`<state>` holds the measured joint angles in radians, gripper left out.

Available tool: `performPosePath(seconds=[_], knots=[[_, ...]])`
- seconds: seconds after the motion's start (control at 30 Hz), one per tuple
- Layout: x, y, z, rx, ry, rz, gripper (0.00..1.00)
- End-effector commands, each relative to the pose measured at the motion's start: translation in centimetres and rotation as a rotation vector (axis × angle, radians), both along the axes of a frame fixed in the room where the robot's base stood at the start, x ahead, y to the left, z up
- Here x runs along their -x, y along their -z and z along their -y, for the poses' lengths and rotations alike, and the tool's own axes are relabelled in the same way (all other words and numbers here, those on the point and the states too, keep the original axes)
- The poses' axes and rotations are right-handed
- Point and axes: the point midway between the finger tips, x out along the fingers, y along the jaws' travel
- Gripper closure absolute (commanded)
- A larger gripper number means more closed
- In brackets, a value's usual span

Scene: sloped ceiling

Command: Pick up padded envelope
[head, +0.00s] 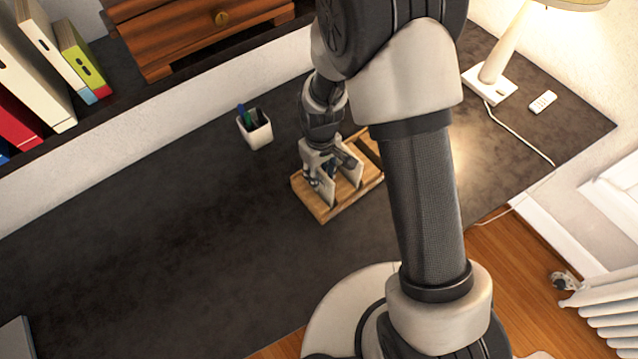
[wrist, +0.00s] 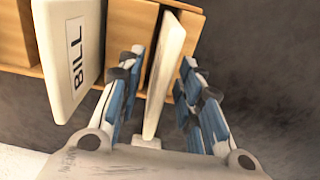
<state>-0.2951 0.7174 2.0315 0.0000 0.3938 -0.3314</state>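A wooden letter holder (head: 319,211) stands on the dark desk below my arm in the head view; its wood (wrist: 118,22) also shows in the wrist view. A thin, pale envelope, likely the padded envelope (wrist: 167,62), stands on edge in it. My gripper (wrist: 161,62) is open, with one finger on each side of this envelope and gaps visible on both sides. Another white envelope (wrist: 72,48), marked BILL, stands to the left, outside the fingers. In the head view my gripper (head: 326,172) is down over the holder and partly hides the envelopes.
A white pen cup (head: 255,131) stands left of the holder. A lamp (head: 495,75) with a cord and a small white remote (head: 543,102) are at the right. A raised shelf with binders (head: 38,72) and a wooden drawer box (head: 195,32) runs behind.

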Motion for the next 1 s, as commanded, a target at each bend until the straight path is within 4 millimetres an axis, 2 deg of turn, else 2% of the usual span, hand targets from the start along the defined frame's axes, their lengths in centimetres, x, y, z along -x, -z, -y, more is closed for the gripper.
performPosePath(seconds=[0.2, 0.7, 1.0], knots=[[-0.04, 0.01, -0.02, -0.001, 0.0, 0.001, 0.68], [-0.04, -0.01, -0.02, -0.001, 0.0, 0.001, 1.0], [-0.05, -0.02, -0.02, -0.001, 0.0, 0.001, 1.0]])
